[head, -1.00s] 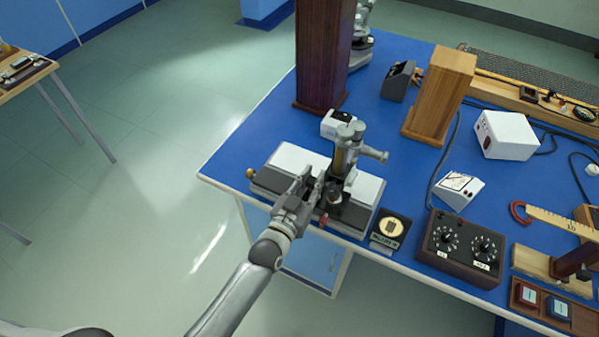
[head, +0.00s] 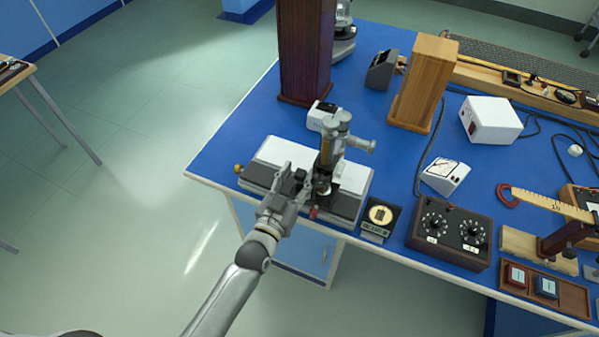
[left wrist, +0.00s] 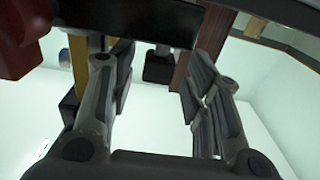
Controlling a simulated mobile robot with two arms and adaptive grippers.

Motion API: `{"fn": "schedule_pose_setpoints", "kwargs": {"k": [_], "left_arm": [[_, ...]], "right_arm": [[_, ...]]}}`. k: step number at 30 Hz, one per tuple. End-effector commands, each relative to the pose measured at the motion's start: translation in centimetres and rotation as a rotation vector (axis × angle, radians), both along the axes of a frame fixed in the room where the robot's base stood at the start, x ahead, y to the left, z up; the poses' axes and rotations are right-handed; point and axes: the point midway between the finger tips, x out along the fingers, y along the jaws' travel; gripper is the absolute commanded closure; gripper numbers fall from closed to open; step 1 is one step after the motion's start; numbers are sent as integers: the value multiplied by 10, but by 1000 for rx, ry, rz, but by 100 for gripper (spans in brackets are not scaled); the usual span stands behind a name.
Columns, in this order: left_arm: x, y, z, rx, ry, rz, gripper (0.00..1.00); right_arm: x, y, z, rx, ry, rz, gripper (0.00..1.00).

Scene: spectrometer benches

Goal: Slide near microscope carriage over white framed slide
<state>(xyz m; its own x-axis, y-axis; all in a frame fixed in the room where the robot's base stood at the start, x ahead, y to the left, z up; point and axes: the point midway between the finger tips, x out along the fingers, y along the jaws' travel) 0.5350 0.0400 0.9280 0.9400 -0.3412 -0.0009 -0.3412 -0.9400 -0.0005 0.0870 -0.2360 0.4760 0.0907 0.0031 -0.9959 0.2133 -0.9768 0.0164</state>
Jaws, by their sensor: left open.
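The near microscope (head: 329,150) stands upright on a dark carriage base (head: 258,179) with white plates, at the near left of the blue bench. A brass knob is at the base's left end, and a small red knob (head: 313,212) is at its front. My left gripper (head: 291,182) is at the front of the base, just left of the microscope's lower part. Its fingers are apart; the left wrist view shows a gap between them (left wrist: 155,95), with dark and brass-coloured parts beyond. I cannot make out a white framed slide. My right gripper is out of view.
A dark wooden column (head: 305,50) and a wooden block (head: 423,85) stand behind. A round-faced plaque (head: 380,217) and a two-dial box (head: 449,236) are right of the base. Another microscope (head: 343,30) is at the back. Open floor lies left of the bench.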

Motion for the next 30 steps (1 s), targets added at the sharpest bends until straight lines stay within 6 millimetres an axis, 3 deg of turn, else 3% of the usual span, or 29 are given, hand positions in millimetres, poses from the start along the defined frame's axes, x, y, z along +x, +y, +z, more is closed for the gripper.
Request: {"fn": "schedule_pose_setpoints", "kwargs": {"k": [9,15,21,30], "left_arm": [[-59,21,-1,1,4,-1,55],[-85,31,-1,1,3,0,55],[-95,35,0,-1,1,0,55],[-96,35,0,-1,1,0,55]], "right_arm": [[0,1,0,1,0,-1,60],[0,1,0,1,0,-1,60],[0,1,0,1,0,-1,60],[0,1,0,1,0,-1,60]]}}
